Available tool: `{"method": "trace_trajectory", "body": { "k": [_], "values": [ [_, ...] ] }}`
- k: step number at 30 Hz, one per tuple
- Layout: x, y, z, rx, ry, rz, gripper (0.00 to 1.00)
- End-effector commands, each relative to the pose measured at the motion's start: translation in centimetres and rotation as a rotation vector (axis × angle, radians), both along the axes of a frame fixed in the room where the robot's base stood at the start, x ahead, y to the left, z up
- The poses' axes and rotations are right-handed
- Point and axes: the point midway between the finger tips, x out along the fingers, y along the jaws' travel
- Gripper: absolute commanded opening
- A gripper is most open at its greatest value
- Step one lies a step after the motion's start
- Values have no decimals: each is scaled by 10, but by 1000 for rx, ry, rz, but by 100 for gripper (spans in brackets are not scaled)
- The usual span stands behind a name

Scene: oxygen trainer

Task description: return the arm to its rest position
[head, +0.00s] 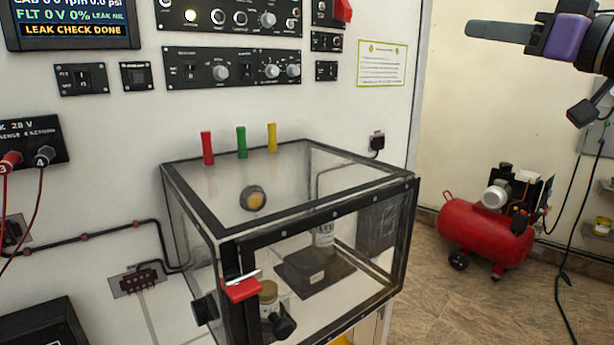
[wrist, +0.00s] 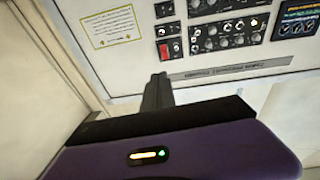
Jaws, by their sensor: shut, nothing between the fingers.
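My gripper (head: 500,30) is at the top right of the head view, raised well above the floor and to the right of the panel wall. Its dark fingers are together, point left and hold nothing. The purple gripper body shows behind them. In the wrist view the shut fingers (wrist: 157,92) stick out past the purple housing (wrist: 180,152), toward the panel wall. The fingers touch nothing that I can see. Most of my arm is outside the head view.
A clear box with a black frame (head: 228,240) stands before the switch panel (head: 232,67). A red compressor (head: 487,232) is on the floor at right. Cables hang below my gripper. A yellow-bordered notice (head: 382,63) is on the wall. The air around the fingers looks free.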

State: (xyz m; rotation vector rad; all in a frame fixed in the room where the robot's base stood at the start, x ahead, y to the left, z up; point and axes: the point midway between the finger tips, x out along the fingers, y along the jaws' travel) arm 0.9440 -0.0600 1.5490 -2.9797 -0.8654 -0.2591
Motion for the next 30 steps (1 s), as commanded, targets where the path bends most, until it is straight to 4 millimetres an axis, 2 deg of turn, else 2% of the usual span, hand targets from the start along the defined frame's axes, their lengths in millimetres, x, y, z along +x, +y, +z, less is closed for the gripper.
{"method": "trace_trajectory", "body": {
  "k": [3,5,10,14,17,20,25,30],
  "values": [
    [-4,-9,17,23,-77,-45,0],
    [-6,-17,19,46,-115,-74,0],
    [-7,-35,10,115,-189,-139,0],
    [-8,-48,-7,168,-231,-186,0],
    [-9,-57,-28,213,-257,-228,0],
    [-12,-67,-60,267,-282,-280,0],
    [-26,-78,-126,345,-305,-378,0],
    [-48,-78,-195,393,-303,-470,0]
  ]
}}
